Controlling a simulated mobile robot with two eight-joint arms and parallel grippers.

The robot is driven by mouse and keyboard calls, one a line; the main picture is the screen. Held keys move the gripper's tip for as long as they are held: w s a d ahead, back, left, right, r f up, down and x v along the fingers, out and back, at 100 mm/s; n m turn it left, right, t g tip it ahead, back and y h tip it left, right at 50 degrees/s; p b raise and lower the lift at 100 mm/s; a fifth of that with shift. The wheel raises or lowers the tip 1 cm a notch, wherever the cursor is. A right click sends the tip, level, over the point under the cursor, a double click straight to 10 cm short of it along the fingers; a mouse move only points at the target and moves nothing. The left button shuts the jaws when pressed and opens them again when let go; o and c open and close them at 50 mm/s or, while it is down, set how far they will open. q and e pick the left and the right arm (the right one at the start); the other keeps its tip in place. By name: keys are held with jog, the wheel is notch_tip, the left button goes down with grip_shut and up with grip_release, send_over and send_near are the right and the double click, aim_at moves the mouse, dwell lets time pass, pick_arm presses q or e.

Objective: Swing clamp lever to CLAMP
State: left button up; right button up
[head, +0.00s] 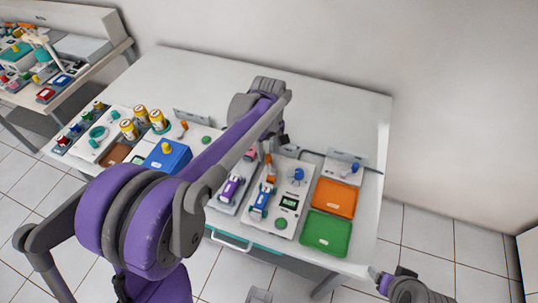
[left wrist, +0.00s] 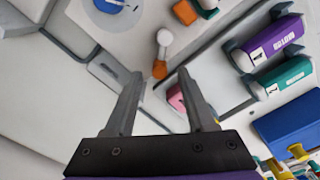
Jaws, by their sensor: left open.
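A small lever with a white rounded end (left wrist: 164,38) and an orange part (left wrist: 160,69) shows in the left wrist view; I take it to be the clamp lever. My left gripper (left wrist: 159,75) is open, with one finger on each side of the orange part in the picture. I cannot tell whether either finger touches it. In the head view, my left gripper (head: 281,142) is over the back of the panel with the blue knob (head: 297,175), and my arm partly hides that spot. CLAMP markings are not readable. Part of my right arm shows at the lower right; its jaws are unclear.
An orange tray (head: 334,199) and a green tray (head: 325,233) lie right of the panel. Purple-labelled (head: 231,188) and blue (head: 260,201) devices stand nearby. The table's back (head: 340,105) is clear.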

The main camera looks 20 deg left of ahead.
aim_at(271, 165)
pick_arm(q)
jog(key=shift+f, duration=1.3)
grip_shut()
